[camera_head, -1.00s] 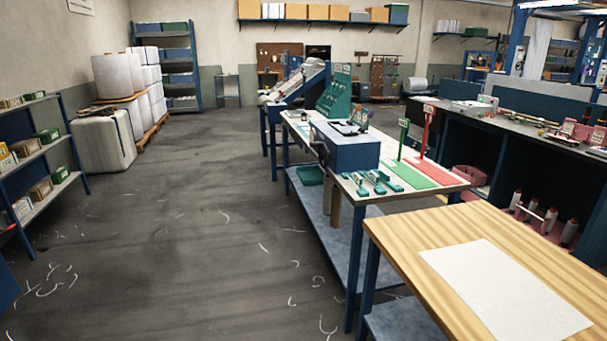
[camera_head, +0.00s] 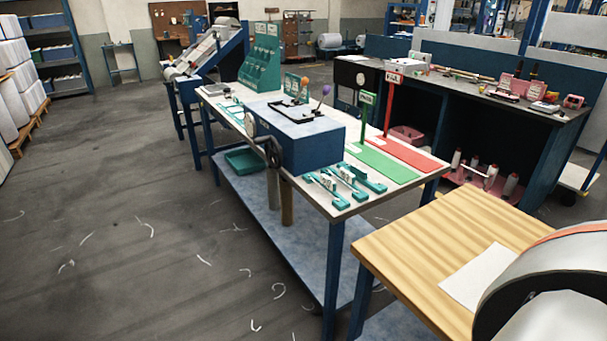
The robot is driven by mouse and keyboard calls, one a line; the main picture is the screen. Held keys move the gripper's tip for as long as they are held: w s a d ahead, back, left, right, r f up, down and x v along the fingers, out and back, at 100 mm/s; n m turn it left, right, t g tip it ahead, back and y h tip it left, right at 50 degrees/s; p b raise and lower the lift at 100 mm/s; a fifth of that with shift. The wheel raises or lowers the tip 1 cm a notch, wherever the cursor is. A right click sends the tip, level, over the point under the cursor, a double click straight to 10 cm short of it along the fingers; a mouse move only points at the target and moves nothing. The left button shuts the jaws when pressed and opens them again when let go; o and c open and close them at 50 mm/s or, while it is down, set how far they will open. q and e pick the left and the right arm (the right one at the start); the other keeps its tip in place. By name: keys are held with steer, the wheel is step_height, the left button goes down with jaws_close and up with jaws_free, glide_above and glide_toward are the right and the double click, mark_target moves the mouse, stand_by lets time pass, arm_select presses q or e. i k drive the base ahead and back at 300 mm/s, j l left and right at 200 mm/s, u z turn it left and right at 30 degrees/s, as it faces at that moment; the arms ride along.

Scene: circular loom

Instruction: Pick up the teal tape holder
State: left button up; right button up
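Several small teal tools lie at the near end of the long white-topped table (camera_head: 325,206). One teal tool (camera_head: 327,190) is at the left, one (camera_head: 346,181) is in the middle and one (camera_head: 363,178) is at the right. They are too small to tell which is the tape holder. Neither of my grippers is in view.
A blue box with a crank (camera_head: 308,145) stands behind the teal tools. Green (camera_head: 382,163) and red (camera_head: 408,154) mats with signposts lie to the right. A wooden table (camera_head: 440,235) with a white sheet (camera_head: 470,278) is nearer. The floor at left is open.

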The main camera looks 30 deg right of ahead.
mark_target(328, 184)
steer(key=i+u, duration=0.2)
steer(key=i, duration=0.5)
steer(key=i+l+u, duration=0.2)
steer(key=i, duration=0.5)
steer(key=i+l+u, duration=0.15)
steer(key=i+u, duration=0.3)
steer(key=i, duration=0.95)
steer(key=i+u, duration=0.15)
steer(key=u, duration=6.15)
